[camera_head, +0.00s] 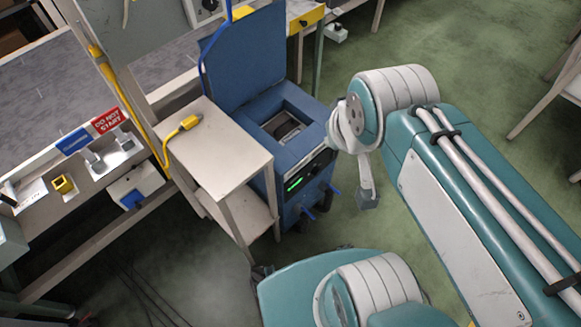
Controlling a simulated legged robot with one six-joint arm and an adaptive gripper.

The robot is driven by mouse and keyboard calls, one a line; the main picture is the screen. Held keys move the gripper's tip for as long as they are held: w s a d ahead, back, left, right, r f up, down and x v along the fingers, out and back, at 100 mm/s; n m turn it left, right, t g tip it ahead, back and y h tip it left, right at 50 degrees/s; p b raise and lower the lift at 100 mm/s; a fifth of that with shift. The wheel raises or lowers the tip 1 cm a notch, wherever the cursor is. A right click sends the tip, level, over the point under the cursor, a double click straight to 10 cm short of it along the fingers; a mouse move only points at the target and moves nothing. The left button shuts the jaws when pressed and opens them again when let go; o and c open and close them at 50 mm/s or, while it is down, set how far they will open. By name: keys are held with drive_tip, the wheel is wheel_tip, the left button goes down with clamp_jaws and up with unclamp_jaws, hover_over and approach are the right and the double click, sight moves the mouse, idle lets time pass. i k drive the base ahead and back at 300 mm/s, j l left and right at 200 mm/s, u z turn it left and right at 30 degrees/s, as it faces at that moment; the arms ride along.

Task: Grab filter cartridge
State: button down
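A blue machine (305,168) stands in the middle with its lid (250,58) raised. Its top opening is uncovered, and a dark rounded object (285,129) sits down inside. It may be the filter cartridge, but it is too small and shaded to tell. My gripper (367,197) hangs just right of the machine, apart from the opening. One finger with a grey tip shows pointing down; the rest is hidden behind my wrist, so its opening cannot be made out. Nothing is visible at the fingertip.
A small beige table (215,150) stands against the machine's left side, with a yellow cable connector (186,125) on top. A conveyor (45,95) with red and blue signs lies at left. Green floor (470,60) is open behind my arm; a white-legged table (550,95) stands far right.

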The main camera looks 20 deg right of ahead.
sight(284, 136)
drive_tip(key=l+u, duration=0.2)
drive_tip(key=l, duration=0.3)
drive_tip(key=l+u, duration=0.2)
drive_tip(key=l, duration=0.25)
drive_tip(key=k+l+u, duration=0.15)
drive_tip(key=l, duration=0.35)
drive_tip(key=l+u, duration=0.2)
drive_tip(key=l, duration=0.25)
drive_tip(key=k+l+u, duration=0.2)
drive_tip(key=l, duration=0.25)
drive_tip(key=i+l+u, duration=0.3)
drive_tip(key=l+u, duration=0.15)
drive_tip(key=i+l+u, duration=0.2)
drive_tip(key=l, duration=0.2)
drive_tip(key=l+u, duration=0.2)
drive_tip(key=i+l+u, duration=0.3)
drive_tip(key=i+l, duration=0.2)
drive_tip(key=i, duration=0.1)
